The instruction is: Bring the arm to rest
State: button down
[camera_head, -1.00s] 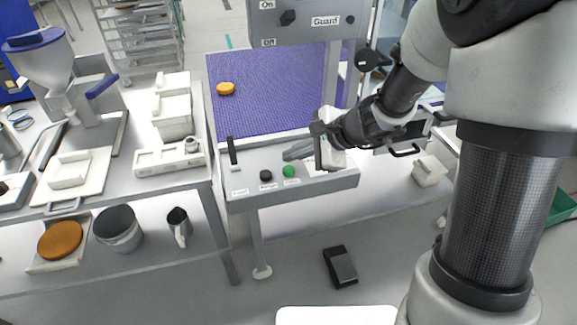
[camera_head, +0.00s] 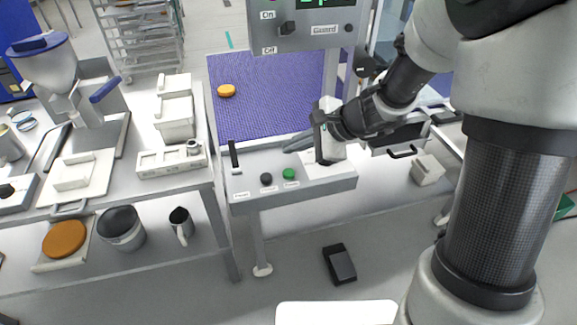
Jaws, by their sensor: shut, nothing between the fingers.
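My gripper (camera_head: 322,140) is at the end of my arm, which comes in from the right. It hangs above the right part of the grey control panel (camera_head: 245,205), near the front edge of the purple belt. The fingers show small and partly hidden by the gripper body; they look closed and hold nothing. The panel carries a black lever (camera_head: 234,156), a black button (camera_head: 266,179) and a green button (camera_head: 289,174), all to the left of the gripper.
An orange round (camera_head: 226,90) lies on the purple belt (camera_head: 270,108). A grey box marked Guard (camera_head: 310,28) stands over the belt. A left bench (camera_head: 180,183) holds a hopper (camera_head: 50,75) and white trays. A black pedal (camera_head: 339,264) lies on the open floor.

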jog(key=s+d+r+n+h+p, duration=0.2)
jog(key=s+r+n+p, duration=0.45)
jog(key=s+r, duration=0.65)
jog(key=s+d+r+n+h+p, duration=0.3)
jog(key=s+d+r+n+h, duration=0.2)
jog(key=s+d+r+n, duration=0.4)
notch_tip(320, 180, up, 2)
jog(key=shift+s+d+r+t+h, duration=0.15)
jog(key=shift+d+t+h, duration=0.25)
jog(key=shift+d, duration=0.7)
